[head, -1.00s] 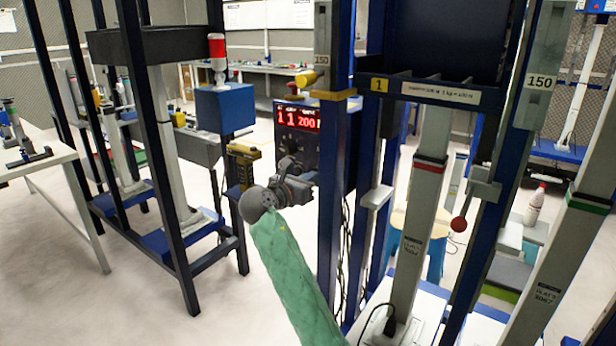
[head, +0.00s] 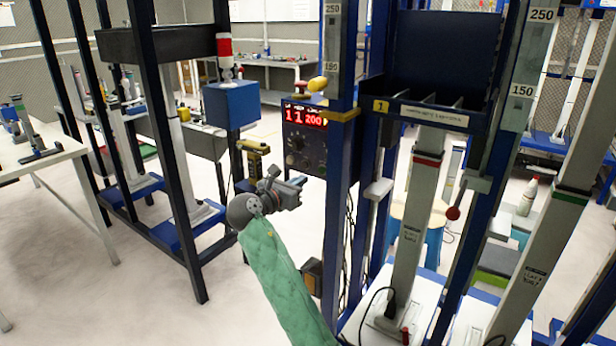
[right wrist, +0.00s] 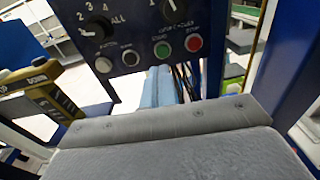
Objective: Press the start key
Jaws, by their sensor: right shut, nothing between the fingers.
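The control box (head: 304,142) is dark blue with a red lit display and hangs on the blue frame. In the right wrist view its panel (right wrist: 130,72) shows knobs and several round buttons. The green button (right wrist: 163,50), under a small label that seems to read START, is the start key. A red button (right wrist: 193,43) sits just right of it. My right gripper (head: 297,187) is shut and empty, below and left of the box in the head view. Its grey fingers (right wrist: 165,117) fill the lower part of the wrist view, apart from the green button. My left gripper is not in view.
A yellow-and-black pendant (head: 254,155) hangs close left of the box, and also shows in the wrist view (right wrist: 42,92). A blue upright (head: 335,200) with hanging cables stands right of my arm. A blue block (head: 230,105) is at left. Open floor lies lower left.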

